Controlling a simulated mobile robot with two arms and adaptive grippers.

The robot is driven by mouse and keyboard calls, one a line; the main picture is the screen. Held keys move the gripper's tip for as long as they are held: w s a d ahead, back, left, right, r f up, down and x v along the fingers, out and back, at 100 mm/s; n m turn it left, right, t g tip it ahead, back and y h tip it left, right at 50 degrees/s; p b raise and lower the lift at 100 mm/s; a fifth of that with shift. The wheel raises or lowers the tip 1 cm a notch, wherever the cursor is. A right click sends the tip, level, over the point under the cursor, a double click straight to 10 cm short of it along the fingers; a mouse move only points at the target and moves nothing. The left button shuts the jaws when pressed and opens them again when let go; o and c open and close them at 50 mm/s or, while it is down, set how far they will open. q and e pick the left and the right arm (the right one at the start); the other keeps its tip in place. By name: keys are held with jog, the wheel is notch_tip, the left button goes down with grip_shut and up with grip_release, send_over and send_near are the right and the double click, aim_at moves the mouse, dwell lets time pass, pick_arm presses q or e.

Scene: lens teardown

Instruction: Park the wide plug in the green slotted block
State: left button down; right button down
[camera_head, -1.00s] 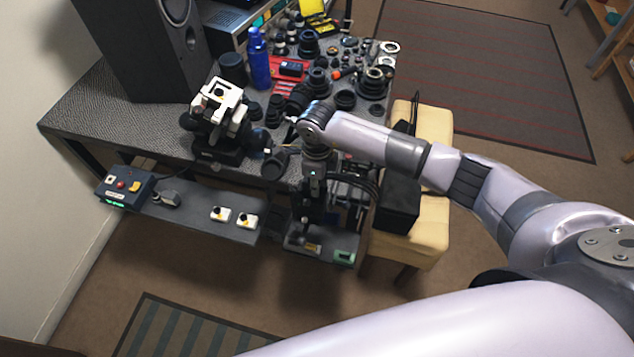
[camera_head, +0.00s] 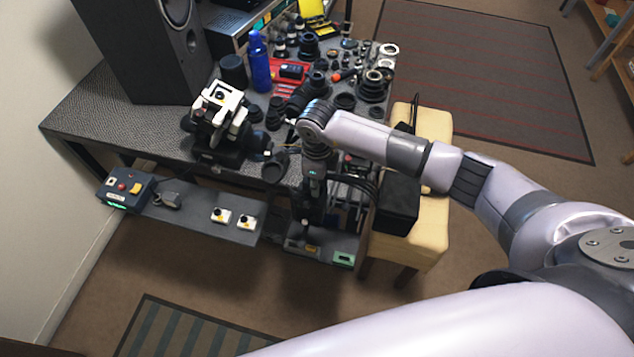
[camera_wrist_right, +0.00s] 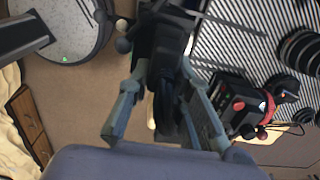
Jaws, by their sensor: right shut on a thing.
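My right gripper (camera_head: 304,226) points down in front of the table edge, over the lower shelf. In the right wrist view my gripper (camera_wrist_right: 165,130) has its two grey fingers around a dark thing (camera_wrist_right: 165,98) and is shut on it. Its shape is too dark to tell whether it is the wide plug. A small green block (camera_head: 343,259) lies on the shelf, to the right of my gripper and apart from it. Its slots are too small to make out. My left gripper is not in view.
A control box (camera_head: 126,187), a grey piece (camera_head: 168,200) and two small white blocks (camera_head: 220,215) (camera_head: 246,222) stand on the shelf to the left. Several lens parts crowd the table (camera_head: 85,125) above. A cream stool (camera_head: 434,195) with a black case (camera_head: 397,203) stands at right.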

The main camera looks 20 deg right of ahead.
jog(key=shift+r, duration=0.3)
jog(key=shift+r+p, duration=1.45)
jog(key=shift+r, duration=0.65)
jog(key=shift+r, duration=0.1)
